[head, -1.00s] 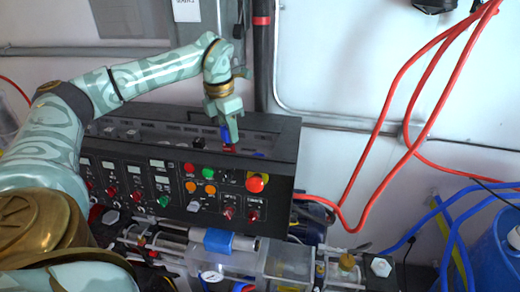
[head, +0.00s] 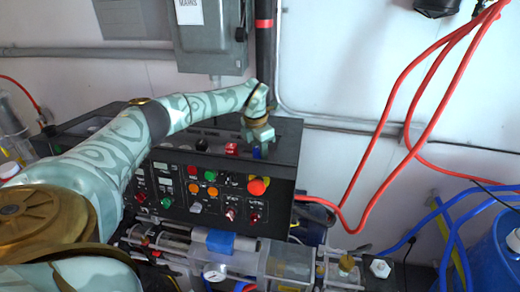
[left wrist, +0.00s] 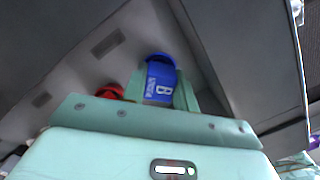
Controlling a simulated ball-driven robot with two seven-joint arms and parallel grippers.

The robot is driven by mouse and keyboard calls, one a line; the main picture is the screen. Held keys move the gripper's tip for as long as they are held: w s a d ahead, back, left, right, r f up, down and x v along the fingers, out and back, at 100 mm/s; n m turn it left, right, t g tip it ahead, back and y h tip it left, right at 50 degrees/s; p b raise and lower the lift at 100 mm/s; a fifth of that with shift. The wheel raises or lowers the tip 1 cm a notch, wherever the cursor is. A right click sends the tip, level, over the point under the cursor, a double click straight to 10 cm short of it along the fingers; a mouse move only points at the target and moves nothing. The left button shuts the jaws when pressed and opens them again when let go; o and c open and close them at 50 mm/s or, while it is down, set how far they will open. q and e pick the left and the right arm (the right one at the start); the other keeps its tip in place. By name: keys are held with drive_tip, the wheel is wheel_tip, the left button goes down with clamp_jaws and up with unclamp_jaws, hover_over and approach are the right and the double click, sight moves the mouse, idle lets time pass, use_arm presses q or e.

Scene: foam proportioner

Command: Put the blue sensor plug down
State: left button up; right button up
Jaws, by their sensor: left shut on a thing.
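The blue sensor plug (left wrist: 160,82), marked with a white B, sits between the two green fingers of my left gripper (left wrist: 159,88) in the left wrist view. In the head view my left gripper (head: 260,143) is over the right end of the black console's top (head: 284,140). A small part of the blue plug (head: 256,153) shows below it. The gripper is shut on the plug. I cannot tell whether the plug touches the console top, as its lower end is hidden. My right gripper is not in view.
A red plug (head: 231,149) stands just left of the gripper, also seen in the left wrist view (left wrist: 110,91). A black piece (head: 202,144) is further left. A red stop button (head: 257,187) is on the front panel. Red hoses (head: 385,110) hang at the right.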

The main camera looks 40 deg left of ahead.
sight(256, 150)
use_arm(q)
drive_tip(key=o, duration=1)
drive_tip(key=shift+f, duration=0.1)
drive_tip(key=shift+c, duration=0.2)
wheel_tip(256, 150, up, 12)
drive_tip(key=s, duration=0.1)
drive_tip(key=shift+s+a+b, duration=0.2)
drive_tip(key=shift+b, duration=0.1)
